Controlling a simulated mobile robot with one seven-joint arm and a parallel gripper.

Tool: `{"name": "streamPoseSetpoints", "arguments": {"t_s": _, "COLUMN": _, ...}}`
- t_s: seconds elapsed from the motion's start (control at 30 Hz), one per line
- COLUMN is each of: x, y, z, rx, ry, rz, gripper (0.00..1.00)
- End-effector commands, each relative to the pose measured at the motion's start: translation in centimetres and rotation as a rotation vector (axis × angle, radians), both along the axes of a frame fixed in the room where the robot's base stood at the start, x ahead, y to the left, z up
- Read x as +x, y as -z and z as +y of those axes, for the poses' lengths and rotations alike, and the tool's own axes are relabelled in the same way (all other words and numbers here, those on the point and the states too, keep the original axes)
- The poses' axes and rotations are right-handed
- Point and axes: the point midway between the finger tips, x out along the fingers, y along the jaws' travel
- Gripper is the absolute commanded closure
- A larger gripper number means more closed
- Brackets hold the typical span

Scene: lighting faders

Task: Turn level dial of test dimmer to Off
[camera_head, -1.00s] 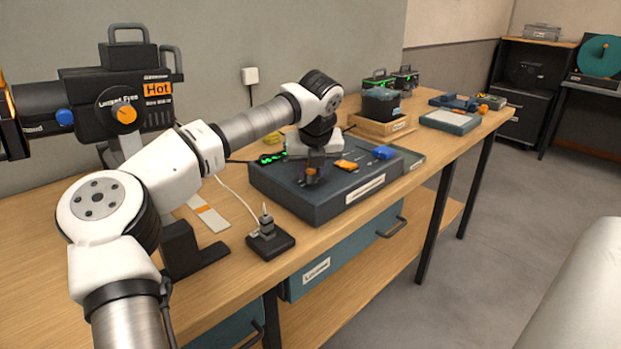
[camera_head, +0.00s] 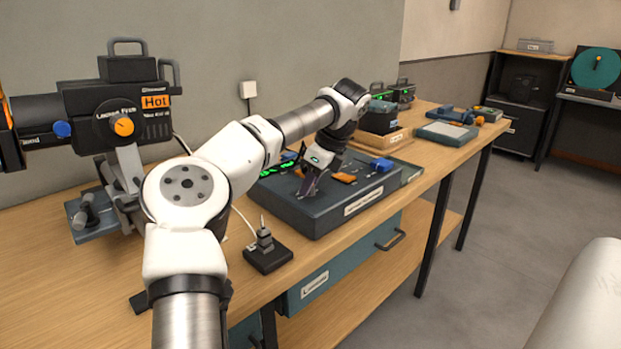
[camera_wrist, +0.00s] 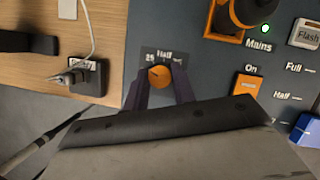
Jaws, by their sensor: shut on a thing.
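The test dimmer is a dark blue-grey console (camera_head: 337,213) on the bench. Its small orange level dial (camera_wrist: 159,76) shows in the wrist view, with the labels "Half" and "25" on the plate behind it. The dial's pointer setting is too small to read surely. My gripper (camera_wrist: 160,82) is shut on the dial, one dark finger on each side. In the head view my gripper (camera_head: 305,190) is at the console's left part, tilted, and hides the dial.
Near the dial are the Mains switch (camera_wrist: 240,22) with a lit green lamp, an orange On switch (camera_wrist: 246,86), a Flash button (camera_wrist: 305,33) and a blue part (camera_wrist: 307,130). A black plug block (camera_head: 268,255) stands left of the console. A large lamp (camera_head: 115,110) stands behind my arm.

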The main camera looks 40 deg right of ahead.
Motion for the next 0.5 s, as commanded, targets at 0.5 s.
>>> {"name": "streamPoseSetpoints", "arguments": {"t_s": 0.5, "x": 0.06, "y": -0.07, "z": -0.22, "rx": 0.001, "ry": -0.356, "rz": 0.003, "gripper": 0.97}}
